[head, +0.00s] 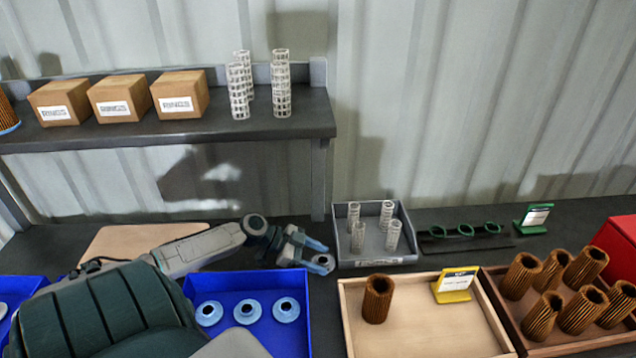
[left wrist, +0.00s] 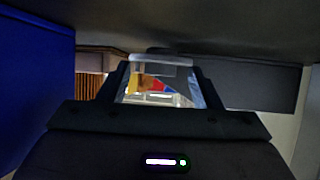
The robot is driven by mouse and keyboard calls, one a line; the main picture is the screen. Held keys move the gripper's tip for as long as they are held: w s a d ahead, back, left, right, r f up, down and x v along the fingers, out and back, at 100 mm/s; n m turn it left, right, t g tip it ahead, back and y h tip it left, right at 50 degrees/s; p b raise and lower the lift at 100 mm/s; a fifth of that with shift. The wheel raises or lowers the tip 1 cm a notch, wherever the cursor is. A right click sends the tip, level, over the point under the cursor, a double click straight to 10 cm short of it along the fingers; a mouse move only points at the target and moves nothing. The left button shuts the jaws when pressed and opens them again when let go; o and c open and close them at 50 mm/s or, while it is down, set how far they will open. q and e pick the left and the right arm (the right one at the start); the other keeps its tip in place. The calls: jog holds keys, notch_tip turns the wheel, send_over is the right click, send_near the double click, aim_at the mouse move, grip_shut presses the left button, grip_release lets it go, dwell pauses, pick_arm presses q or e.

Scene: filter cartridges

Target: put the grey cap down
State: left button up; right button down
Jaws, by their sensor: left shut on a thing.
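My left gripper (head: 309,252) reaches in from the left, just right of the blue tray's back corner and beside the grey tray. It is shut on the grey cap (head: 323,262), a small round pale piece with a dark centre, partly hidden by the fingers. In the left wrist view the gripper's two dark fingers (left wrist: 160,88) stand either side of a pale edge (left wrist: 160,60), which looks like the cap. Whether the cap touches the table cannot be told. My right gripper is not in view.
The blue tray (head: 307,325) holds three light-blue caps (head: 247,311). The grey tray (head: 376,262) holds several white mesh cores. A wooden tray (head: 348,335) holds one brown filter (head: 377,298) and a yellow sign (head: 455,285). A shelf (head: 200,131) overhangs the back left.

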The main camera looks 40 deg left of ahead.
pick_arm(q)
jog(key=shift+w+f, duration=0.1)
jog(key=shift+f, duration=0.1)
jog(key=o, duration=0.9)
jog(key=shift+o, duration=0.2)
